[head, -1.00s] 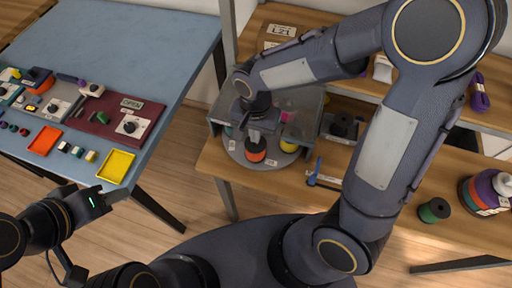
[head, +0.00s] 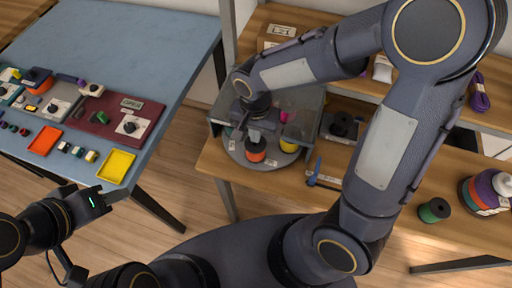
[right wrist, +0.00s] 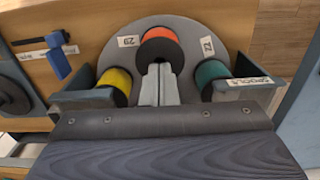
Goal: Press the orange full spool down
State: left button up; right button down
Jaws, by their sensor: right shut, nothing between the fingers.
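The orange spool (head: 256,155) stands on the round grey turntable (head: 235,153), with a black core and an orange body. In the right wrist view the orange spool (right wrist: 161,46) is at the far side of the disc. My right gripper (head: 256,136) is shut and empty, pointing down at the spool's top. In the right wrist view its fingers (right wrist: 160,72) end at the spool's near edge; I cannot tell whether they touch it. My left gripper (head: 93,200) is at the lower left, away from the spools; its fingers are not clear.
A yellow spool (right wrist: 115,85) and a teal spool (right wrist: 212,76) flank the orange one on the turntable. A grey housing (head: 308,105) surrounds the turntable's back and sides. A blue-handled tool (head: 315,175) lies to the right. A green spool (head: 434,210) stands farther right.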

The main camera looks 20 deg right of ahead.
jog(key=shift+f+b, duration=1)
jog(key=shift+f, duration=0.15)
dwell(0.4)
jog(key=shift+r, duration=0.1)
notch_tip(320, 180, up, 8)
jog(key=p, duration=0.6)
dwell(0.7)
jog(key=s+d+r+n+t+y, duration=0.2)
jog(key=s+d+r, duration=0.2)
jog(key=s+r, duration=0.1)
jog(key=s+d+r+n+t+y, duration=0.1)
jog(key=s+d+r+n+t, duration=0.2)
jog(key=s+d+r, duration=0.2)
jog(key=s, duration=0.3)
jog(key=shift+t+y, duration=0.3)
jog(key=shift+y, duration=0.1)
jog(key=shift+s, duration=0.1)
dwell(0.9)
